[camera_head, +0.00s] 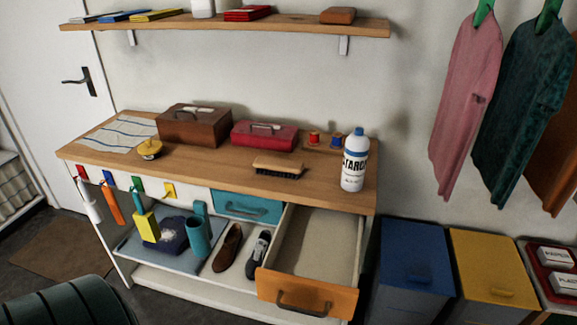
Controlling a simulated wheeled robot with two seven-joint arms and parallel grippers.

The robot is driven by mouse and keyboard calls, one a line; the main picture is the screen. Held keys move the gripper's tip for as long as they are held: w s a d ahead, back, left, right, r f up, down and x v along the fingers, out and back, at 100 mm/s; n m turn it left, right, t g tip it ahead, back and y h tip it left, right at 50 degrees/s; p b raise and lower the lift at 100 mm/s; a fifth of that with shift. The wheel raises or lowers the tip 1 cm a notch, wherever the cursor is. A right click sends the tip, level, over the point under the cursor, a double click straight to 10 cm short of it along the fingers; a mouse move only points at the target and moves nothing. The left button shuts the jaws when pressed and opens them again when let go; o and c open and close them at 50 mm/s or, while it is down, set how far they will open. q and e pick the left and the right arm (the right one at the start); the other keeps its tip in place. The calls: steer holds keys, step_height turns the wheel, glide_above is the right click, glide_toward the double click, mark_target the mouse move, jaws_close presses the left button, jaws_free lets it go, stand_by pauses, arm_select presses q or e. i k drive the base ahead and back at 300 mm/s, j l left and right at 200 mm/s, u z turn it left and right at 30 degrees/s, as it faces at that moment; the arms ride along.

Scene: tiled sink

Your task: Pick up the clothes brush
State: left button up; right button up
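A brush (279,166) with a light wooden back and dark bristles lies on the wooden top of the bench (215,170), near its front edge right of the middle. It lies bristles down, its long side roughly across the picture. It is in full view with nothing on it. A white starch bottle (354,162) with a blue cap stands to its right, apart from it. Neither of my grippers shows in the head view.
Behind the brush are a red box (264,136), a brown box (194,126) and a rack with thread spools (325,141). Below, an orange-fronted drawer (305,290) stands pulled out and looks empty. The bench top is clear just left of the brush.

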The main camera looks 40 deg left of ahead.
mark_target(264, 164)
steer(key=k+j+z, duration=0.1)
steer(key=j, duration=0.25)
steer(key=k+j+z, duration=0.1)
steer(key=j, duration=0.2)
steer(key=k+j+z, duration=0.1)
steer(key=j, duration=0.25)
steer(key=k+j+z, duration=0.1)
steer(key=k+j, duration=0.35)
steer(key=j, duration=0.2)
steer(key=k+j, duration=0.2)
steer(key=j, duration=0.15)
steer(key=k+j, duration=0.2)
steer(key=j, duration=0.2)
